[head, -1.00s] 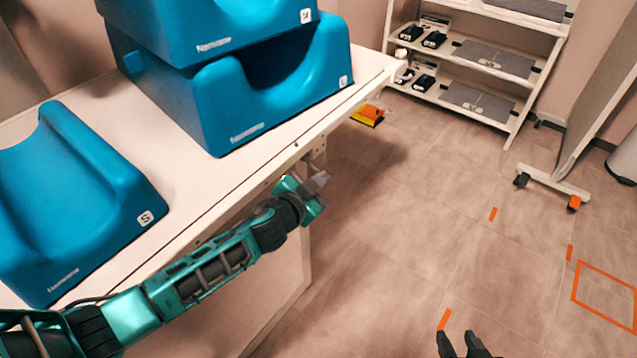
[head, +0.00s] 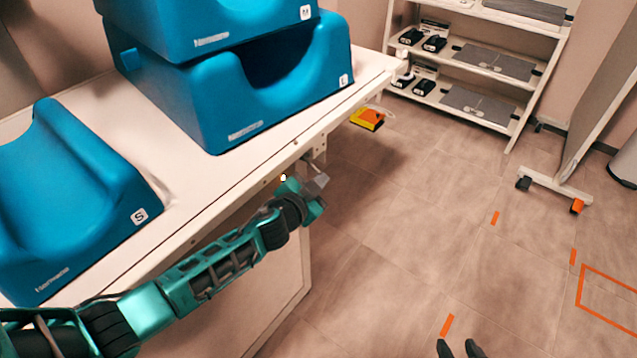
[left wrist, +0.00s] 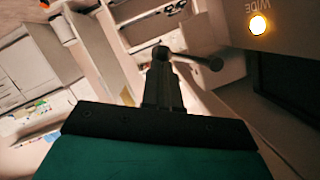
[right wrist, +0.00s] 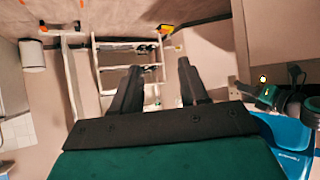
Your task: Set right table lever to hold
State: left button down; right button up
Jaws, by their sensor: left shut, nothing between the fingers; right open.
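In the left wrist view, a short grey lever with a round knob (left wrist: 212,62) sticks out to the right, just beyond the fingertips of my left gripper (left wrist: 162,62). The fingers are shut with nothing between them; whether they touch the lever is unclear. A panel marked WIDE (left wrist: 255,8) with a lit round lamp (left wrist: 258,25) is at upper right. In the head view, my left gripper (head: 314,183) is beside the table's front edge, just below the top. The lever cannot be clearly told from the fingers there. My right gripper (head: 460,347) is open and empty over the floor (right wrist: 158,78).
The white table (head: 180,215) carries blue moulded supports, a stacked pair (head: 270,105) and a single one (head: 75,200). A yellow-orange object (head: 367,118) is past the table's far end. A shelf rack (head: 480,95) and a wheeled panel (head: 590,130) stand behind open floor.

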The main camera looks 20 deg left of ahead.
pick_arm(q)
jog(key=shift+f+m, duration=0.15)
jog(key=shift+m, duration=0.15)
pick_arm(e)
jog(key=shift+a+f, duration=0.2)
jog(key=shift+f, duration=0.05)
pick_arm(q)
jog(key=a+f+m+b, duration=0.1)
jog(key=b, duration=0.2)
jog(key=f+m+t+y+b, duration=0.1)
jog(key=m+b, duration=0.1)
jog(key=b, duration=0.1)
jog(key=w+a+f+m+t+b, duration=0.1)
jog(key=f+m+b, duration=0.1)
jog(key=b, duration=0.1)
jog(key=shift+a+y+b, duration=0.3)
jog(key=shift+b, duration=0.05)
pick_arm(e)
notch_tip(320, 180, down, 5)
jog(key=w+a, duration=0.1)
jog(key=a, duration=0.1)
jog(key=shift+w+a+y, duration=0.2)
jog(key=shift+w+y, duration=0.2)
pick_arm(q)
jog(key=shift+f, duration=0.1)
pick_arm(e)
jog(key=shift+s+f, duration=0.1)
jog(key=shift+f, duration=0.15)
